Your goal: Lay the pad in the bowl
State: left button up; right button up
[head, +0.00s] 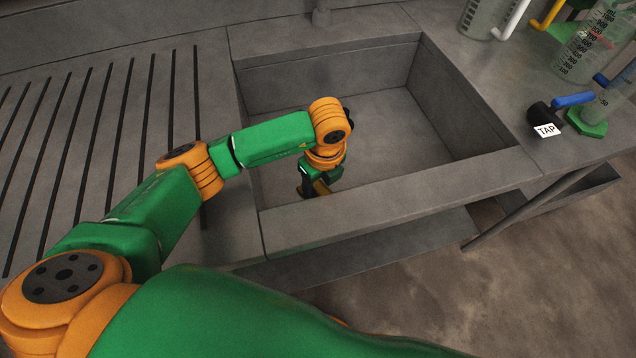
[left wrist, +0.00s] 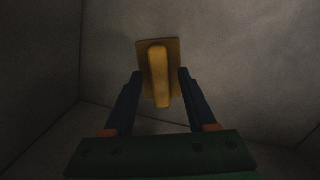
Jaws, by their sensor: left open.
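The pad (left wrist: 173,51) is a flat tan rectangle with a raised yellow grip bar (left wrist: 158,78), seen in the left wrist view. The bar lies between the two fingers of my left gripper (left wrist: 160,74), with a gap on each side. The left gripper is open. In the head view the left gripper (head: 318,188) is down inside the grey sink bowl (head: 385,120), near its front wall. A small yellowish part of the pad (head: 321,187) shows beside it. I cannot tell whether the pad touches the bowl floor. My right gripper is not in view.
A ribbed drainboard (head: 100,130) lies left of the bowl. On the right counter stand a measuring jug (head: 490,18), another clear measuring vessel (head: 590,45), and a dark and blue piece with a "TAP" label (head: 547,130). The bowl's right part is clear.

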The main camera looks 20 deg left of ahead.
aim_at(322, 191)
pick_arm(q)
notch_tip(322, 191, up, 11)
jog(key=d, duration=0.1)
jog(key=shift+s+p, duration=0.45)
